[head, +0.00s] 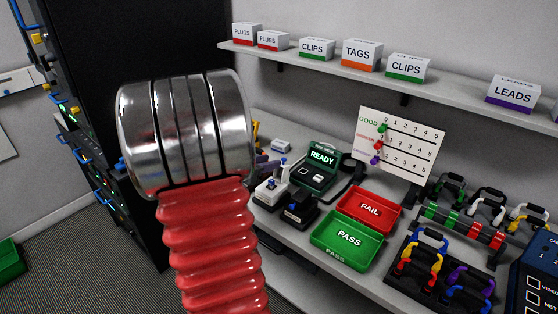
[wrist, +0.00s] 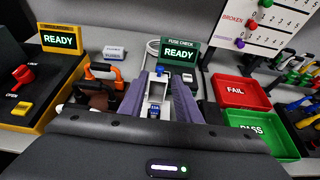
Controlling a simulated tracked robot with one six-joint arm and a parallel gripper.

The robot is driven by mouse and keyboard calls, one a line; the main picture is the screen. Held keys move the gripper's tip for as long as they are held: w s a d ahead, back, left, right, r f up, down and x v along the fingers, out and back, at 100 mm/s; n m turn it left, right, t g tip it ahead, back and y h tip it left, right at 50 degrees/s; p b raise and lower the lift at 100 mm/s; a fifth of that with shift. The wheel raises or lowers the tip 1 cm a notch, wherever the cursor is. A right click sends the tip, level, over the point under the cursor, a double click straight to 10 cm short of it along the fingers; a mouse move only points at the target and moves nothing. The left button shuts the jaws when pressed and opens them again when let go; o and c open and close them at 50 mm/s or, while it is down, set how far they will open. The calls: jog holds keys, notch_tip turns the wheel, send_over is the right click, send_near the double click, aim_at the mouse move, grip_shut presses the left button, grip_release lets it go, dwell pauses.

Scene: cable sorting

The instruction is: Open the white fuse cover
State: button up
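In the wrist view a small white fuse holder (wrist: 160,82) with blue parts stands between my gripper's two purple-grey fingers. My gripper (wrist: 162,84) is open, with one finger on each side of the holder. I cannot tell whether either finger touches it. A blue piece (wrist: 154,111) with small lettering shows at its near end. In the head view a white holder with a blue top (head: 273,189) stands on the bench beside a black one (head: 298,210). Which part is the cover, and how far it is open, is too small to tell.
The green fuse check unit (wrist: 180,53) reading READY stands just behind. A red FAIL tray (head: 370,207) and green PASS tray (head: 347,240) lie to the right. A yellow READY station (wrist: 62,40) and an orange-handled item (wrist: 106,70) stand left. Cable racks (head: 465,225) fill the right.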

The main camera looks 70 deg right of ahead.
aim_at(283, 159)
jog(key=x, duration=0.6)
jog(key=shift+s+d+f, duration=0.1)
jog(key=shift+d, duration=0.05)
jog(key=shift+c, duration=0.2)
grip_shut()
dwell(0.3)
